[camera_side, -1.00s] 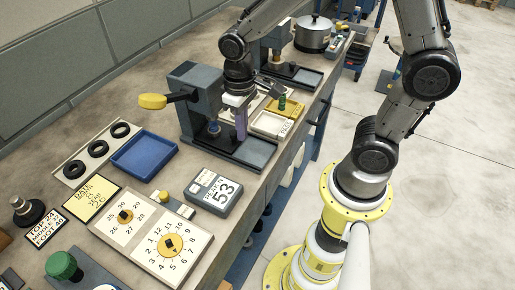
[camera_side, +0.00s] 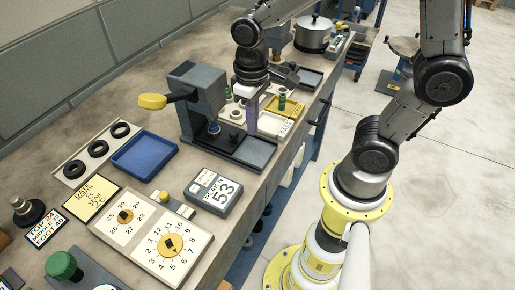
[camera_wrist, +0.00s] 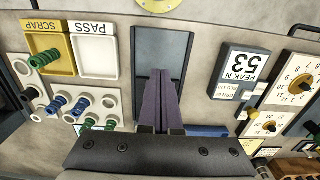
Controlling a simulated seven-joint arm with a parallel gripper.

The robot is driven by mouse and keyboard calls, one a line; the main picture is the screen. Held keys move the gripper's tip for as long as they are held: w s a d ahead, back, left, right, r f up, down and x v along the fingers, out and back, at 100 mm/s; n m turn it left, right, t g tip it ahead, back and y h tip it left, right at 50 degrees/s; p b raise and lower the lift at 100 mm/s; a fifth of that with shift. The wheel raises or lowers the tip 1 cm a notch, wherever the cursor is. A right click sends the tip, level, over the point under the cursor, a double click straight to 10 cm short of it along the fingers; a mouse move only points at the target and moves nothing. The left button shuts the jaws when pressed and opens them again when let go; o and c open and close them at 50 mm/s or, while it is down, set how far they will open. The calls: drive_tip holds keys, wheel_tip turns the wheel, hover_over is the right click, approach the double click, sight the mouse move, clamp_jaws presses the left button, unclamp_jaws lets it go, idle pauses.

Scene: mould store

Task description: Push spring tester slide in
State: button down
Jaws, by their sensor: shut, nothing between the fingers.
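The spring tester (camera_side: 196,90) is a grey press on the bench, with a yellow-knobbed lever (camera_side: 153,101) sticking out to the left. Its dark, low-rimmed base (camera_side: 255,153) reaches out toward the bench's front edge. I cannot clearly make out how far out the slide is. My gripper (camera_side: 252,128) points down over the base, right of the column, its purple fingers together and empty. In the wrist view the fingers (camera_wrist: 161,75) lie across the grey base (camera_wrist: 175,50); whether they touch anything is unclear.
A display reading 53 (camera_side: 218,192) sits left of the base. A white PASS tray (camera_wrist: 93,55), a yellow SCRAP tray (camera_wrist: 47,45) and a holder with green and blue springs (camera_wrist: 65,103) lie on the other side.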

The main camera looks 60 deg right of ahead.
wheel_tip(320, 180, up, 6)
drive_tip(key=s, duration=0.2)
drive_tip(key=shift+s+f, duration=0.15)
drive_tip(key=shift+s, duration=0.1)
idle(0.4)
drive_tip(key=s+d+r+t, duration=0.3)
drive_tip(key=s+r+t, duration=0.1)
drive_tip(key=s, duration=0.3)
drive_tip(key=shift+s+r+t, duration=0.15)
drive_tip(key=shift+r+t, duration=0.15)
drive_tip(key=shift+t, duration=0.5)
idle(1.5)
